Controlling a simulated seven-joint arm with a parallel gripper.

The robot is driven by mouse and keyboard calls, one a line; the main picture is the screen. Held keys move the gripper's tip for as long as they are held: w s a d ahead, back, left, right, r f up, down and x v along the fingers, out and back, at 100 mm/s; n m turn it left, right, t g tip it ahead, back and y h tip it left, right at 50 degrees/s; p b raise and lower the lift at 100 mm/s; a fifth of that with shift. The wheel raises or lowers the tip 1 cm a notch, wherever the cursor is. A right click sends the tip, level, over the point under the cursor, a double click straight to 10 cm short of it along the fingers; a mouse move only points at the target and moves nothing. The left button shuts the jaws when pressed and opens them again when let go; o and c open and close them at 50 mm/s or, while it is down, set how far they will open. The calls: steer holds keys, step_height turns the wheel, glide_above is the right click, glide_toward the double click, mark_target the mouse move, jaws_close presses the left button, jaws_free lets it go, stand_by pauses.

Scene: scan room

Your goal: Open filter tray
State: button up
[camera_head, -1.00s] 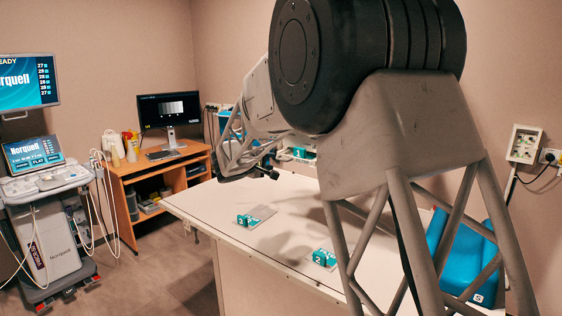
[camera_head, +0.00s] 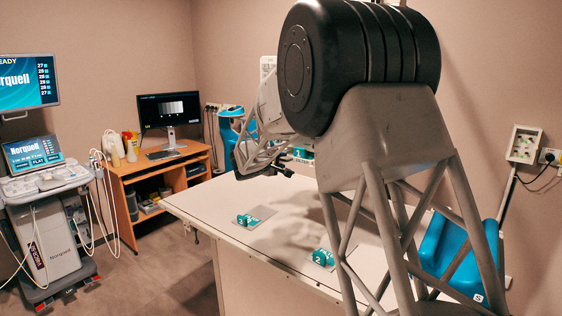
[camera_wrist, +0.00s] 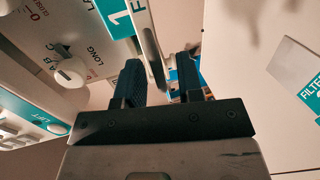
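In the wrist view, my gripper (camera_wrist: 160,80) has its two dark fingers apart. A pale upright bar (camera_wrist: 150,42) beside a teal plate marked 1 (camera_wrist: 118,22) reaches into the gap between the fingers as seen from here. I cannot tell whether a finger touches it. Left of it is a white panel with a round knob (camera_wrist: 69,72). I cannot tell which part is the filter tray. In the head view, my gripper (camera_head: 278,170) is small and dark above the far part of the table, near the teal-and-white unit (camera_head: 228,125).
A plate lettered FILTER (camera_wrist: 300,80) shows at the right of the wrist view.

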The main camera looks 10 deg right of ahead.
steer(key=shift+w+d, duration=0.2)
steer(key=shift+d, duration=0.05)
jaws_close()
steer(key=shift+a, duration=0.1)
steer(key=f+v, duration=0.2)
steer(key=v, duration=0.6)
steer(key=f+v, duration=0.2)
steer(key=v, duration=0.7)
steer(key=shift+s+a, duration=0.5)
steer(key=shift+s, duration=0.05)
